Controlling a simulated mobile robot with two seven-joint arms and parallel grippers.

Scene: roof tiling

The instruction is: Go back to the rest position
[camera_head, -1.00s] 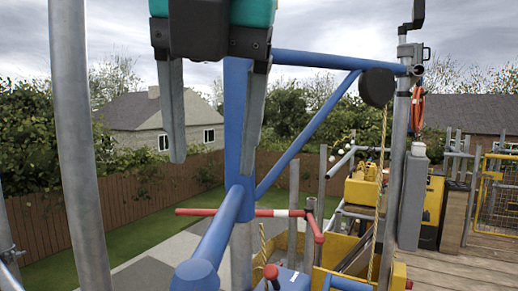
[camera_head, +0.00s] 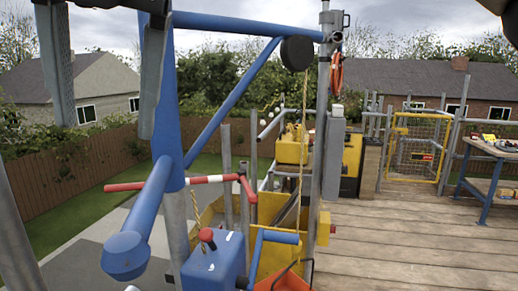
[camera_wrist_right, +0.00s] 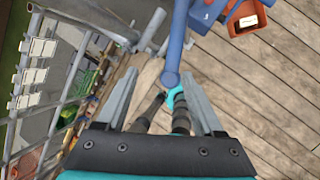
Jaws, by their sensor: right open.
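My right gripper (camera_head: 107,130) hangs at the upper left of the head view, its two grey fingers pointing down and wide apart. It is open with nothing between the fingers. One finger overlaps the blue hoist post (camera_head: 172,100) in the picture; I cannot tell whether they touch. In the right wrist view the open gripper (camera_wrist_right: 160,74) shows both fingers, with a blue bar (camera_wrist_right: 173,45) passing between their tips in the picture. My left gripper is not recognisable in either view.
A blue winch box (camera_head: 215,265) and a red-and-white bar (camera_head: 205,180) stand near the hoist. A yellow machine (camera_head: 292,146) is behind. The wooden deck (camera_head: 410,240) is clear at right, with a yellow mesh gate (camera_head: 412,148) and a workbench (camera_head: 483,190) beyond.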

